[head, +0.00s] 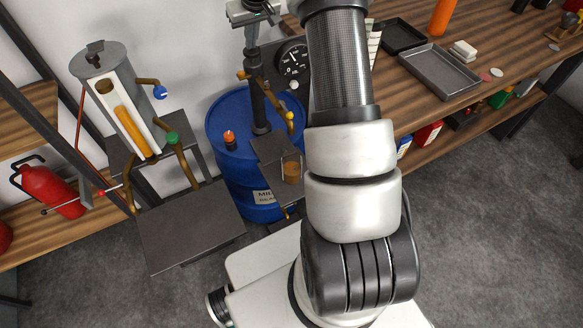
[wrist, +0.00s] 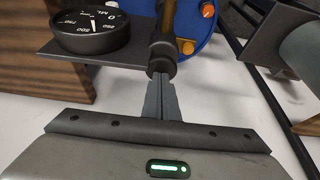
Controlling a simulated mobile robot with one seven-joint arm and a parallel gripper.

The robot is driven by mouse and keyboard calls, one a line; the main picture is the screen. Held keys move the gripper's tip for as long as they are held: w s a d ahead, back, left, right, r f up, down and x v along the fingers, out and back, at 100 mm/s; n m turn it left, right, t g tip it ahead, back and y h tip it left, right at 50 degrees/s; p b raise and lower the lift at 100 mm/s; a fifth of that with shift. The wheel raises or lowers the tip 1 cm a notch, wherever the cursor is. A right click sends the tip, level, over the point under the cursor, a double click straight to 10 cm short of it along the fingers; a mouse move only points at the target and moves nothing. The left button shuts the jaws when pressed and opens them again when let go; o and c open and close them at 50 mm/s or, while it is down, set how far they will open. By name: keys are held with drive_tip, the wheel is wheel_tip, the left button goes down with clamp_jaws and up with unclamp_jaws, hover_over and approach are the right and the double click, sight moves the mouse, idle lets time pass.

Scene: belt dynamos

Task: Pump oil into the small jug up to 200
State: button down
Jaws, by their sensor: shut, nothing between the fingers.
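My gripper (wrist: 160,78) is shut and empty, with its fingertips right at the black pump column (wrist: 162,45); I cannot tell whether they touch. In the head view the pump (head: 258,105) rises from the blue oil drum (head: 222,130), and part of my gripper shows at its top. A small jug (head: 291,172), amber-brown, stands below the brass spout on a small dark shelf in front of the drum. A round black dial marked ML (head: 293,60) sits beside the pump; it also shows upside down in the wrist view (wrist: 90,28). I cannot read its needle surely.
A tall grey tank (head: 98,62) with an amber sight glass and brass taps stands at left above a dark shelf (head: 190,225). A red extinguisher (head: 50,190) is far left. A wooden bench (head: 490,40) with a metal tray (head: 440,70) is at right. Grey floor is open at lower right.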

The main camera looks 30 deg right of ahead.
wheel_tip(320, 180, up, 8)
drive_tip(key=p, duration=0.4)
drive_tip(key=shift+p, duration=0.3)
drive_tip(key=shift+r, duration=0.15)
drive_tip(key=v, duration=1.7)
drive_tip(key=shift+r, duration=0.1)
